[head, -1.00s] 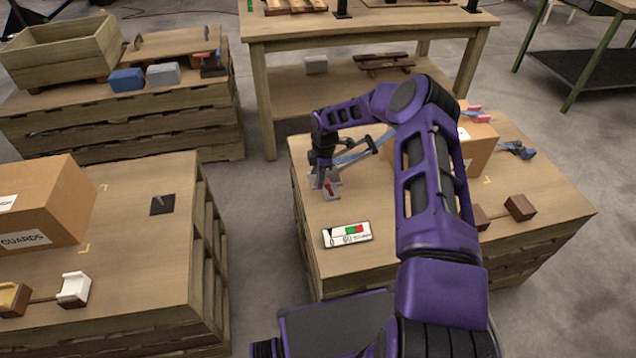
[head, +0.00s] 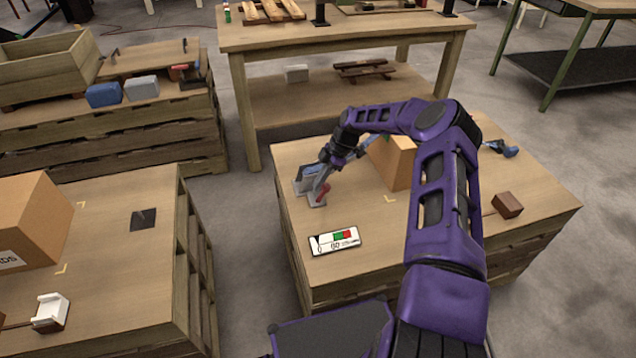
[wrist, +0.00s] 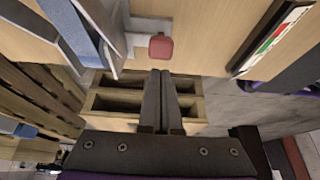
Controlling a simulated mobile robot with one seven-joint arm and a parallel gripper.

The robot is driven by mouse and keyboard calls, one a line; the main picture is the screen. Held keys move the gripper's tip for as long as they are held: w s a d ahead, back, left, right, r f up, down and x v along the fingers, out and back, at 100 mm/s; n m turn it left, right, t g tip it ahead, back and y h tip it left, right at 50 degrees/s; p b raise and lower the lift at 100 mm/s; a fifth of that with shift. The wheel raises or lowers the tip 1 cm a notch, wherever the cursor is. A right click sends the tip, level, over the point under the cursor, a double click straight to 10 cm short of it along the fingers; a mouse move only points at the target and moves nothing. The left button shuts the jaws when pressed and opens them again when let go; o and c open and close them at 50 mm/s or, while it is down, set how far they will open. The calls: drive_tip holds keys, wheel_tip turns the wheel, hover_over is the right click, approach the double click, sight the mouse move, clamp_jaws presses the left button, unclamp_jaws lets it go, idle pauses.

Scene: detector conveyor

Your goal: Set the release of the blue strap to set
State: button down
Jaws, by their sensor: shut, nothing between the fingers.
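In the head view my gripper (head: 321,187) is beside the bracket.
A white gauge card (head: 334,241) with green and red patches lies near the bracket. A cardboard box (head: 393,165) stands behind my forearm on the same pallet. A brown block (head: 508,204) is at the right. The floor lies beyond the pallet's left edge.

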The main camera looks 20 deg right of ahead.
drive_tip(key=shift+r, duration=0.8)
drive_tip(key=a, duration=0.1)
wheel_tip(320, 180, up, 9)
hover_over(329, 185)
drive_tip(key=shift+f+p, duration=0.1)
drive_tip(key=shift+p, duration=0.35)
